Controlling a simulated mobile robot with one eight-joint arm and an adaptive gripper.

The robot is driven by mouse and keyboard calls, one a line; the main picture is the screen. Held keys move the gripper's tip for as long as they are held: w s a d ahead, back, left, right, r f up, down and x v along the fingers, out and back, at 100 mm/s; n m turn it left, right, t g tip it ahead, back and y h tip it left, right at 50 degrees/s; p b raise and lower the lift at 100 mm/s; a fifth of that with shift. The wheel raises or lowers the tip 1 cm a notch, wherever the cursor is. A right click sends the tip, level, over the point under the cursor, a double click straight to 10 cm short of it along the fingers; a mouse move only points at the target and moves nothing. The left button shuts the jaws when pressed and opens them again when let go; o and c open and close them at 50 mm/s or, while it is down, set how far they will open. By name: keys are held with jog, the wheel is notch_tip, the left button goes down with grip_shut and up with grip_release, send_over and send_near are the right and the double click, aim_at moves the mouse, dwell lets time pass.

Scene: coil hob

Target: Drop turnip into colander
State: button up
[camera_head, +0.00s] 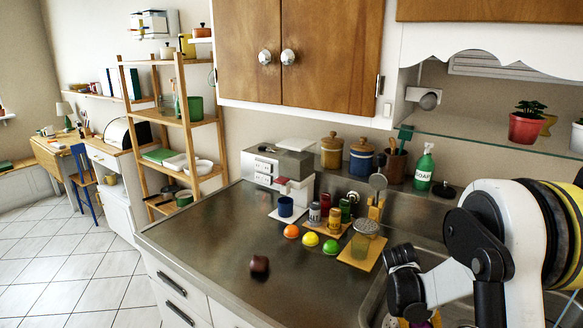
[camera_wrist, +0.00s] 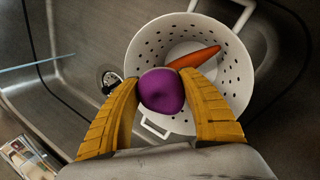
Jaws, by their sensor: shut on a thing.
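In the wrist view the purple turnip (camera_wrist: 161,92) is held between the two yellow fingers of my gripper (camera_wrist: 164,82), which is shut on it. Below it is the white colander (camera_wrist: 232,62), with round holes and loop handles. The turnip appears over the colander's near-left part; the exact height gap is hard to tell. An orange carrot (camera_wrist: 195,58) lies inside the colander. In the head view my gripper is at the bottom right edge, mostly cut off, with a bit of purple showing. The colander is hardly visible there.
The colander stands in a metal sink (camera_wrist: 65,60) with a drain (camera_wrist: 112,80) beside it. The counter's front left is clear.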

jog(key=o, duration=1.3)
jog(key=shift+r, duration=0.1)
jog(key=v, duration=1.2)
jog(key=s+a+r+t+y, duration=0.1)
jog(key=s+a+r+t, duration=0.1)
jog(key=s, duration=0.4)
jog(key=s+a+r+t+y, duration=0.2)
jog(key=s+a+r+t, duration=0.1)
jog(key=s+a+r, duration=0.2)
jog(key=s+a+r+t+y, duration=0.1)
jog(key=s+a+r+t, duration=0.2)
jog(key=s, duration=0.4)
jog(key=shift+s+a+r, duration=0.2)
jog(key=shift+s+a, duration=0.1)
jog(key=shift+a, duration=0.3)
